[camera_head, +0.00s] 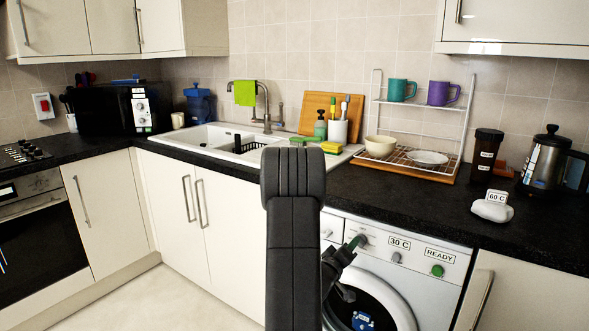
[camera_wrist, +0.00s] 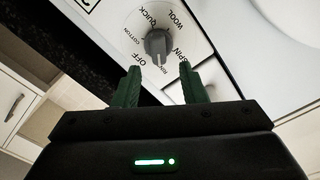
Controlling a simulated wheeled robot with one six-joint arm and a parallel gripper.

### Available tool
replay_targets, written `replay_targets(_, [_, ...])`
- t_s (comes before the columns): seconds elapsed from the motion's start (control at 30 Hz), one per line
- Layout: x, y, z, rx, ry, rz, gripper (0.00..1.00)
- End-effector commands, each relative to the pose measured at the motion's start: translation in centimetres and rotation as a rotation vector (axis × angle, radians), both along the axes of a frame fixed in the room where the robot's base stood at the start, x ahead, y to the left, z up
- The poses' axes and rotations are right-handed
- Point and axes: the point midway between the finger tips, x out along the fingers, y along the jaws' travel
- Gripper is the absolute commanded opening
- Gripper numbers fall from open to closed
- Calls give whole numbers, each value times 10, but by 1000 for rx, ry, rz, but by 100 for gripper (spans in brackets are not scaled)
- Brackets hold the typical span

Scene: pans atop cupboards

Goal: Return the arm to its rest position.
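My arm (camera_head: 294,230) rises dark in the middle of the head view, in front of the counter and washing machine. My gripper (camera_head: 356,243) shows beside it at the washing machine's (camera_head: 440,247) control panel, its green fingertips near the panel's left part. In the wrist view my gripper (camera_wrist: 161,84) is open, its two green fingers apart with nothing between them. A grey programme dial (camera_wrist: 157,46) lies just beyond the fingertips, with labels such as OFF, QUICK, WOOL and SPIN around it. The fingers look apart from the dial.
The black counter (camera_head: 400,190) edge runs above the washing machine. The floor (camera_head: 160,300) at left is clear.

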Motion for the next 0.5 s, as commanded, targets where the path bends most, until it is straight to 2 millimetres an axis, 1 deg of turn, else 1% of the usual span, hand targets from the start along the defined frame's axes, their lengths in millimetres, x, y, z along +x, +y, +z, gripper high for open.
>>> replay_targets(0.03, [9, -7, 0, -1, -3, -3, 38])
replay_targets(0.2, [35, -25, 0, 7, -9, -2, 38])
replay_targets(0.5, [31, -25, 0, 247, -170, -1, 38])
